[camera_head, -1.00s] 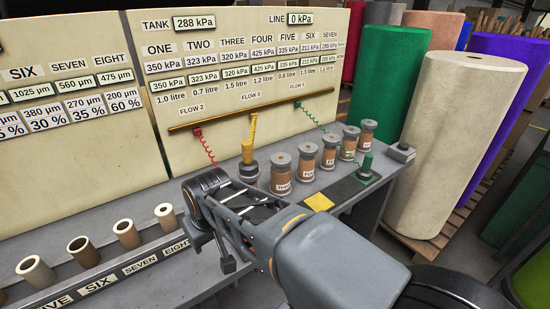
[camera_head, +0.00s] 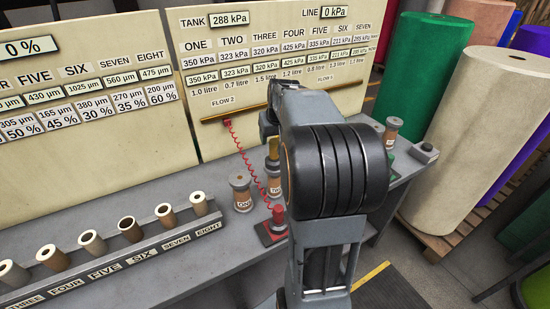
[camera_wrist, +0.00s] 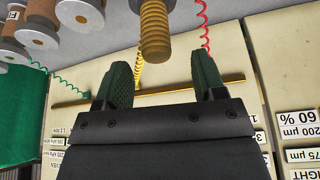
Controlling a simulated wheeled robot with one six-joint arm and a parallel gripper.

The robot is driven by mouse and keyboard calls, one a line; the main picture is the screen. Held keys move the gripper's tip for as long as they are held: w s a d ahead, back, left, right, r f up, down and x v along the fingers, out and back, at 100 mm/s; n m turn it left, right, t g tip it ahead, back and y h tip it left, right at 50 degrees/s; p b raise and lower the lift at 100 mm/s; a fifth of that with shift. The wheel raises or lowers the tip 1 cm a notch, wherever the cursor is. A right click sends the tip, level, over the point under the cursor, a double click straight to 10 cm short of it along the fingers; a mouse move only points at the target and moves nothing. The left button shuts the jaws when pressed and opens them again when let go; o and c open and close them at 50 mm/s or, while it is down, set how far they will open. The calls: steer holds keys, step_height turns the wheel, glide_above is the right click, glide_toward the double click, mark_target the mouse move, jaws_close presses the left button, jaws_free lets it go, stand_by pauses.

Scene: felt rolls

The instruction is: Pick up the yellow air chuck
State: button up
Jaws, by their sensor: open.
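In the head view a yellow piece (camera_head: 273,149) of the chuck shows just left of my arm. The rest of it and my gripper are hidden behind the arm there.
A red chuck (camera_head: 278,212) with a coiled red hose stands left of my arm on the grey bench (camera_head: 215,245). A spool-like canister (camera_head: 241,193) stands beside it. Cardboard tubes stand in a rack (camera_head: 150,225) at left. A brass bar (camera_wrist: 165,92) crosses the panel. Felt rolls (camera_head: 475,130) stand right.

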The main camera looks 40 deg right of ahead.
mark_target(274, 141)
steer(key=shift+p+x, duration=0.7)
steer(key=shift+x, duration=2.5)
steer(key=shift+s+d, duration=0.1)
steer(key=shift+s, duration=0.1)
steer(key=shift+c, duration=0.5)
steer(key=c, duration=1)
steer(key=shift+c, duration=0.4)
steer(key=shift+r, duration=0.15)
